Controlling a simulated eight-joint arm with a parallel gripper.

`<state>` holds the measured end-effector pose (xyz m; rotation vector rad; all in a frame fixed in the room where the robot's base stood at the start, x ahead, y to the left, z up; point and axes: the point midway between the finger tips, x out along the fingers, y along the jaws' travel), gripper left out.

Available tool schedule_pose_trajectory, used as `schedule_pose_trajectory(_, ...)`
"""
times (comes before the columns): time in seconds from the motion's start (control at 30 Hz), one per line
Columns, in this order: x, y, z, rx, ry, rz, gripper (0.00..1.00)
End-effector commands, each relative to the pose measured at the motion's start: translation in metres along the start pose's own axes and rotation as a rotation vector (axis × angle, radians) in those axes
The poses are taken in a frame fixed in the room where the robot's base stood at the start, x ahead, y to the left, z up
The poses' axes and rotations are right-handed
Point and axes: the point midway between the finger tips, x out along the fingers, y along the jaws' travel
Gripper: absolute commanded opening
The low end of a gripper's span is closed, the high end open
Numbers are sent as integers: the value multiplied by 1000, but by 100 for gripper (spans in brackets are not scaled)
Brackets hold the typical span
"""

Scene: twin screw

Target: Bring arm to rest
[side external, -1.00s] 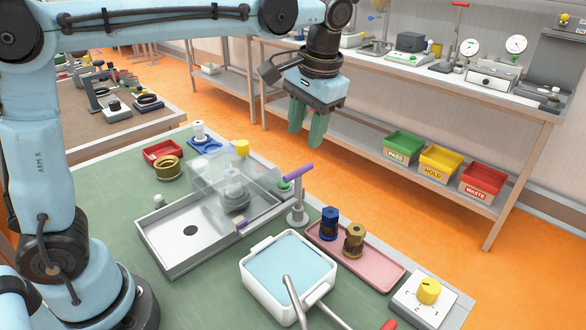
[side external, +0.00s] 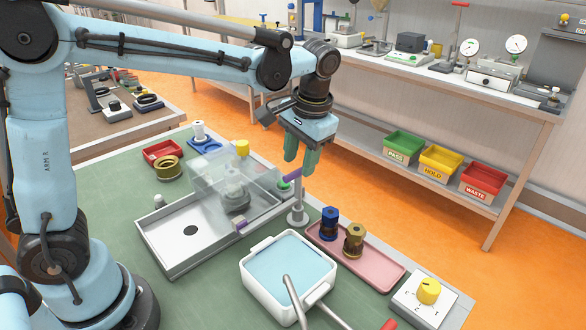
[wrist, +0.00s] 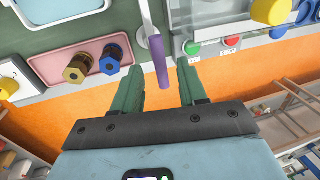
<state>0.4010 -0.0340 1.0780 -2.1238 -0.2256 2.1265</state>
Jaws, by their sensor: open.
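My gripper (side external: 301,163) is open and empty. It hangs fingers-down above the far edge of the green bench, near the purple handle (side external: 291,178) on a metal post (side external: 297,213). In the side view one finger overlaps the handle's upper end. In the wrist view the purple handle (wrist: 160,61) shows between the two green fingers (wrist: 157,83); I cannot tell whether anything touches.
A pink tray (side external: 374,273) holds a blue-topped bolt (side external: 330,223) and a brass bolt (side external: 354,240). A white tub (side external: 250,296) with blue content, a metal tray (side external: 160,236) with a clear cover (side external: 215,180), and a yellow knob box (side external: 428,292) stand nearby.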

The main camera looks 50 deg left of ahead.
Motion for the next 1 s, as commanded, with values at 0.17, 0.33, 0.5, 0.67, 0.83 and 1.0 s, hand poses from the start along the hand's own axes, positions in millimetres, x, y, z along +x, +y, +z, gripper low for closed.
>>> schedule_pose_trajectory(0.17,20,0,1,43,10,0,42)
schedule_pose_trajectory(0.33,20,-1,2,205,42,-1,42)
schedule_pose_trajectory(0.5,20,-2,2,360,72,0,42)
schedule_pose_trajectory(0.67,20,-3,3,480,96,0,42)
schedule_pose_trajectory(0.83,20,-3,2,561,111,0,42)
schedule_pose_trajectory(1.0,20,-4,3,590,116,-1,42)
